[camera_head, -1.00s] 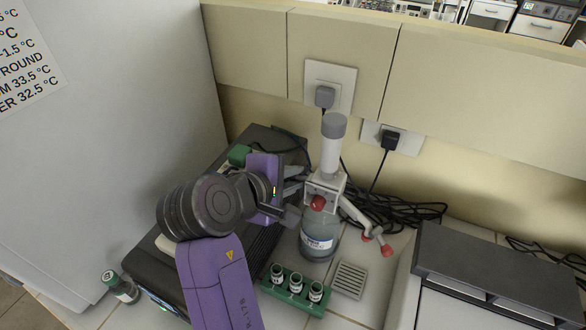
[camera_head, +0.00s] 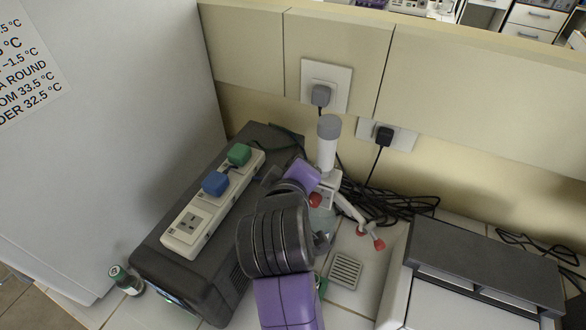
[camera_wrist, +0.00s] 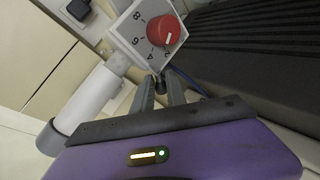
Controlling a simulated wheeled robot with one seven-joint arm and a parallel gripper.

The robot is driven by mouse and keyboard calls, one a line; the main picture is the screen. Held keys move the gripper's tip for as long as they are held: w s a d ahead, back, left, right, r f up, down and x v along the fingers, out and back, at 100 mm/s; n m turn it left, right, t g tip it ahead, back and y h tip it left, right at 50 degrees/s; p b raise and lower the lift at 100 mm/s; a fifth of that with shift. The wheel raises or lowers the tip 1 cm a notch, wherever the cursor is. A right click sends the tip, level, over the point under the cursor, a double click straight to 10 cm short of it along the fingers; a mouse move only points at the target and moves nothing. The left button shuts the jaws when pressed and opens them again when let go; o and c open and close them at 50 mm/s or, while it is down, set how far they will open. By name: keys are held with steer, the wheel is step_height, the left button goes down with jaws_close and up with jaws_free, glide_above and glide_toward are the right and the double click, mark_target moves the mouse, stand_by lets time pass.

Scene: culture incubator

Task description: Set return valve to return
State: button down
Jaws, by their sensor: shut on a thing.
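The bottle-top dispenser (camera_head: 328,155) stands upright, with a white column, grey cap, red knob (camera_head: 315,200) and red-tipped spout. Its glass bottle (camera_head: 322,222) is mostly hidden by my arm. In the wrist view, the red knob (camera_wrist: 163,30) has a white mark and sits on a numbered dial plate (camera_wrist: 143,33). My gripper (camera_wrist: 161,92) is at the plate's lower edge, its fingers closed on a small dark part (camera_wrist: 158,84), seemingly the return valve. The fingers largely cover this part, so its setting cannot be read. In the head view the fingertips are hidden.
A black box (camera_head: 217,285) with a power strip (camera_head: 183,238) on top stands left of the dispenser. A vent grille (camera_head: 345,271) lies right of my arm. Loose black cables (camera_head: 395,205) lie behind. A grey-topped unit (camera_head: 485,262) stands at right. A small vial (camera_head: 126,281) is at far left.

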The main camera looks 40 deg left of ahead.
steer(key=shift+y, duration=0.3)
steer(key=shift+f, duration=0.1)
steer(key=c, duration=1.3)
jaws_free()
steer(key=shift+c, duration=0.2)
steer(key=b+v, duration=0.1)
steer(key=v, duration=0.7)
